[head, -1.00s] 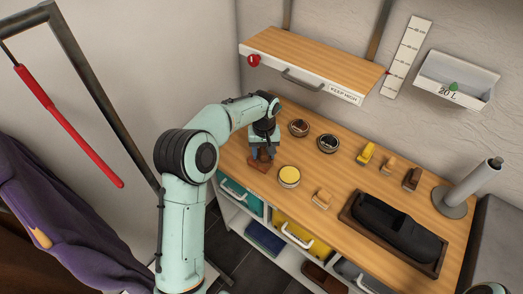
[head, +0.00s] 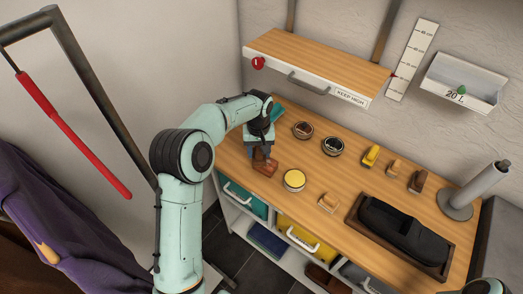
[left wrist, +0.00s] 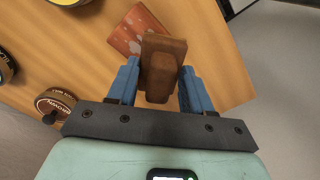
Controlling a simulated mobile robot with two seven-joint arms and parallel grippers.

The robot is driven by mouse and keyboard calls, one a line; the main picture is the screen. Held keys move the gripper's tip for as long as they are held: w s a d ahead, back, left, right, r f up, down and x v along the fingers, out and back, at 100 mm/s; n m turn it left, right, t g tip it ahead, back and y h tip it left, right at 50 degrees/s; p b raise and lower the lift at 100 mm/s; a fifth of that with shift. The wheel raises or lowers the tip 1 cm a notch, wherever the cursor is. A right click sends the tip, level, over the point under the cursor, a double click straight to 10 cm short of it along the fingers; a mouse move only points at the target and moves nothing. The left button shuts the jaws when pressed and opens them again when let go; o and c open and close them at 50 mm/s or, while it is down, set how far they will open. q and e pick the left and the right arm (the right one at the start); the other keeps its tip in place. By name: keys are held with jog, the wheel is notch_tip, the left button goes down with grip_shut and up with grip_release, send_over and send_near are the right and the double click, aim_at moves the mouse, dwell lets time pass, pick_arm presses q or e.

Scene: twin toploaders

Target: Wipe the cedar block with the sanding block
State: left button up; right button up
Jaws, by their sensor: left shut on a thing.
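My left gripper (head: 261,155) is shut on a brown block, which I take to be the sanding block (left wrist: 160,68), over the left part of the wooden table. In the left wrist view, the block sits between the blue fingers (left wrist: 158,88). A flat reddish-brown block with pale specks, which I take to be the cedar block (head: 266,169), lies on the table beneath it. It also shows in the left wrist view (left wrist: 126,37), partly hidden behind the held block. Whether the two touch is hard to tell. My right gripper is not in view.
Two dark tins (head: 332,145), several brushes (head: 371,155) and a dark tray (head: 440,270) are farther along. A shelf (head: 315,62) hangs above the back.

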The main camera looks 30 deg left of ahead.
aim_at(257, 148)
pick_arm(q)
jog(key=shift+a, duration=0.45)
notch_tip(257, 148, up, 4)
jog(key=shift+w+d+r+p, duration=0.1)
jog(key=shift+d+p, duration=0.05)
jog(key=shift+p, duration=0.8)
jog(key=shift+w+r+p, duration=0.1)
jog(key=shift+r+p, duration=0.2)
jog(key=shift+r, duration=0.7)
jog(key=shift+s+r, duration=0.25)
jog(key=shift+r, duration=0.1)
jog(key=shift+w+r, duration=0.15)
jog(key=shift+r, duration=0.45)
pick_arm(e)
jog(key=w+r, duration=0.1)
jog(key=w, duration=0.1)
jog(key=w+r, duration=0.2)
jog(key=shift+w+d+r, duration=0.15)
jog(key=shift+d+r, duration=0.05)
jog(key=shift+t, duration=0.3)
